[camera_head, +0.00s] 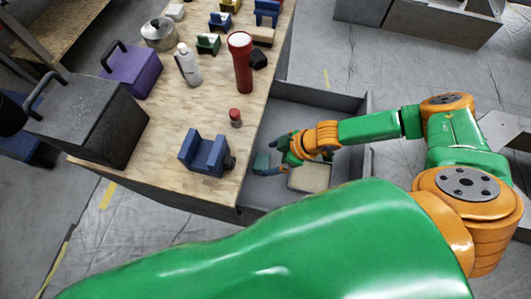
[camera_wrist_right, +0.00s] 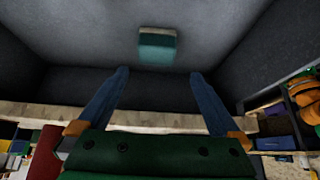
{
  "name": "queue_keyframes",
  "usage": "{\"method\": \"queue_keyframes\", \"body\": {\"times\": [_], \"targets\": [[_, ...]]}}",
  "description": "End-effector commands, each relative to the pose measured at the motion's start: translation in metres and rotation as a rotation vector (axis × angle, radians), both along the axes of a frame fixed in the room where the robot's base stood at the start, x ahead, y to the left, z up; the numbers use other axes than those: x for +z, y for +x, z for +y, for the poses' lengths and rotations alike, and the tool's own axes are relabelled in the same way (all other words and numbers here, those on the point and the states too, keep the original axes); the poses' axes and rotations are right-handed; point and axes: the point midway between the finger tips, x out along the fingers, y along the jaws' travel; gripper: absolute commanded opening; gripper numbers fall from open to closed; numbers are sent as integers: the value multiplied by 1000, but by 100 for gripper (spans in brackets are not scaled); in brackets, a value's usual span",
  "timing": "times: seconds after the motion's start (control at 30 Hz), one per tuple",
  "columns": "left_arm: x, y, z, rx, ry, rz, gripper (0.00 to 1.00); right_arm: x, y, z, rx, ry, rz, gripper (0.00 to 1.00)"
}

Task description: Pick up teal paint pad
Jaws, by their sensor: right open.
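The teal paint pad (camera_head: 262,161) lies inside an open grey drawer beside the wooden workbench. In the right wrist view the pad (camera_wrist_right: 157,46) is a small block with a paler top part, centred beyond the fingertips. My right gripper (camera_head: 276,154) reaches into the drawer from the right, close to the pad. In its wrist view the gripper (camera_wrist_right: 159,73) is open, with two blue fingers wide apart and nothing between them. The pad appears apart from both fingers. My left gripper is not in view.
The grey drawer (camera_head: 357,103) has raised walls around the gripper. The workbench (camera_head: 165,136) holds a blue cradle (camera_head: 204,153), a red flashlight (camera_head: 242,65), a small red-capped item (camera_head: 235,117) and a dark toolbox (camera_head: 92,118).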

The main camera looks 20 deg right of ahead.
Motion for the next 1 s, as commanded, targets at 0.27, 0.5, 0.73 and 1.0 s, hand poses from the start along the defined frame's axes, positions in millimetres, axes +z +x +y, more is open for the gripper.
{"method": "queue_keyframes", "body": {"times": [0.27,0.5,0.73,1.0], "targets": [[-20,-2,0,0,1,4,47,-31,6,8,1,-1,1,100],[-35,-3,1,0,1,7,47,-71,21,24,3,0,1,100],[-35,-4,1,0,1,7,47,-74,23,27,1,0,0,100],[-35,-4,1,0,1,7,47,-74,23,27,1,0,0,41]]}}
